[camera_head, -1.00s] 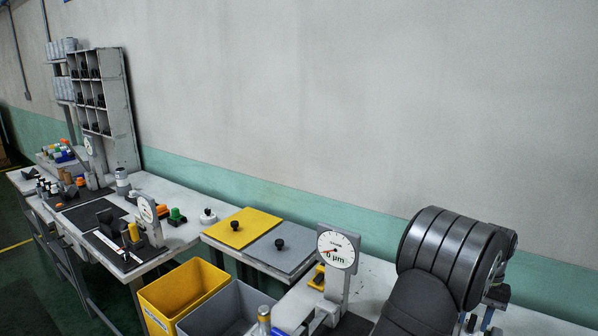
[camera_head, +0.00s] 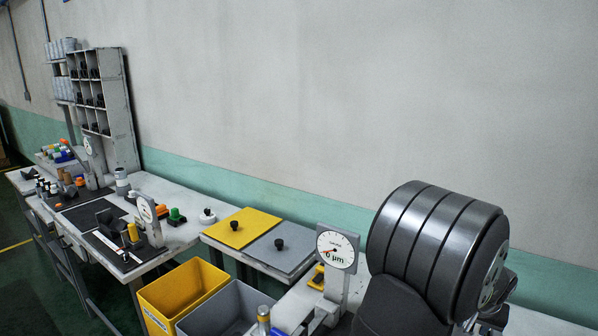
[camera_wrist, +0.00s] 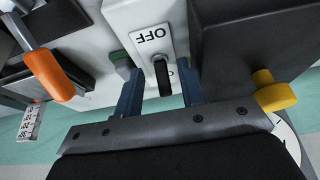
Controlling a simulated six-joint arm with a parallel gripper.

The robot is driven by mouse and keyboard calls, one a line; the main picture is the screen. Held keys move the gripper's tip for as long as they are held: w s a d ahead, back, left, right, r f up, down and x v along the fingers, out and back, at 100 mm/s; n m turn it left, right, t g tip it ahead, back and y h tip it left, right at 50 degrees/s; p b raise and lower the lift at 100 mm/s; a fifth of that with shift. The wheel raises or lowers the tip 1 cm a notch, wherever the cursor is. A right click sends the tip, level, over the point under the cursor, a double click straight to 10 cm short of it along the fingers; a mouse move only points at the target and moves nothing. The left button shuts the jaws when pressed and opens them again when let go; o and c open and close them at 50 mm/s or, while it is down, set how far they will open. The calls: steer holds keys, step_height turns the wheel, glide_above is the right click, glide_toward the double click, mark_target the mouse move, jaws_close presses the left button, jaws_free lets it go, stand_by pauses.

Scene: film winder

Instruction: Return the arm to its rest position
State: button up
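My gripper (camera_wrist: 161,90) shows in the wrist view with its two blue-grey fingers apart and nothing held between them. Beyond the gap is a black rocker or lever switch (camera_wrist: 161,75) on a white plate marked OFF (camera_wrist: 151,35). I cannot tell how far the fingertips are from it. In the head view my dark arm fills the lower right, and my gripper cannot be made out there.
An orange handle (camera_wrist: 48,73) and a yellow knob (camera_wrist: 275,91) flank the gripper. In the head view, a dial gauge (camera_head: 337,248) stands left of my arm, with yellow (camera_head: 180,290) and grey (camera_head: 230,307) bins further left. The wall above is clear.

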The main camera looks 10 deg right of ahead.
steer(key=v, duration=0.8)
steer(key=shift+r, duration=0.15)
steer(key=shift+a, duration=0.1)
steer(key=s+a+r+n, duration=0.1)
steer(key=a+r, duration=0.2)
steer(key=a, duration=0.9)
steer(key=a+r+n, duration=0.1)
steer(key=a+r, duration=0.1)
steer(key=a, duration=1)
steer(key=s+a+f+n+t, duration=0.1)
steer(key=s+a+f, duration=0.2)
steer(key=a, duration=0.6)
steer(key=s+a+f+n+y, duration=0.1)
steer(key=s+a+f, duration=0.3)
steer(key=s+a, duration=0.4)
steer(key=shift+s+a+t, duration=0.3)
steer(key=shift+a+t, duration=0.1)
steer(key=shift+a, duration=0.05)
